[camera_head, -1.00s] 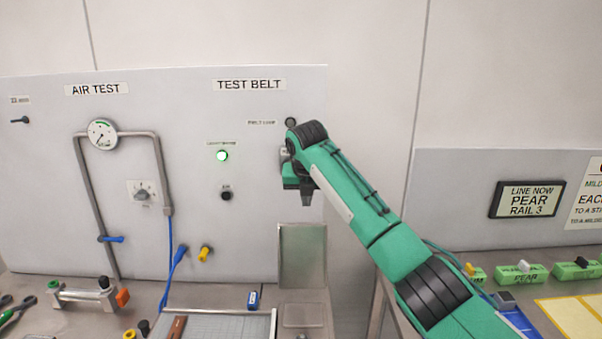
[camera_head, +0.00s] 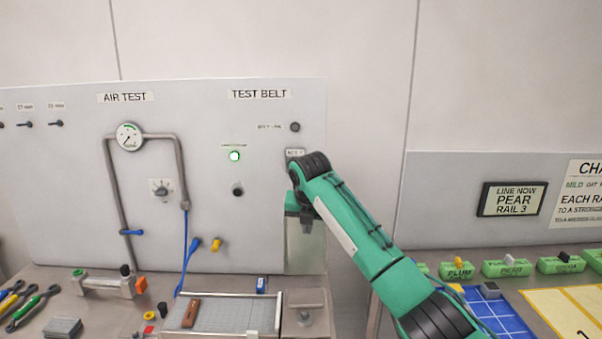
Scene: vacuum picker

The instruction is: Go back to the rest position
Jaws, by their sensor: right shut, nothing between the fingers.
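My right arm is green and reaches up from the lower right. Its gripper (camera_head: 306,223) points down in front of the test panel, below and beside the TEST BELT controls. The gripper is small and dark, shut with nothing held, and hangs apart from the bench. The TEST BELT part of the panel (camera_head: 259,93) has a lit green light (camera_head: 234,156) and a dark knob (camera_head: 237,190) under it. A round dark button (camera_head: 295,127) sits above the wrist. My left gripper is not in view.
The AIR TEST gauge (camera_head: 129,136) and pipes are on the left of the panel. The bench holds a small test belt (camera_head: 220,315), a blue block (camera_head: 261,284) and pliers-like tools (camera_head: 33,307). At right are green labelled blocks (camera_head: 508,268), a blue gridded mat (camera_head: 500,318) and a yellow-edged sheet (camera_head: 570,308).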

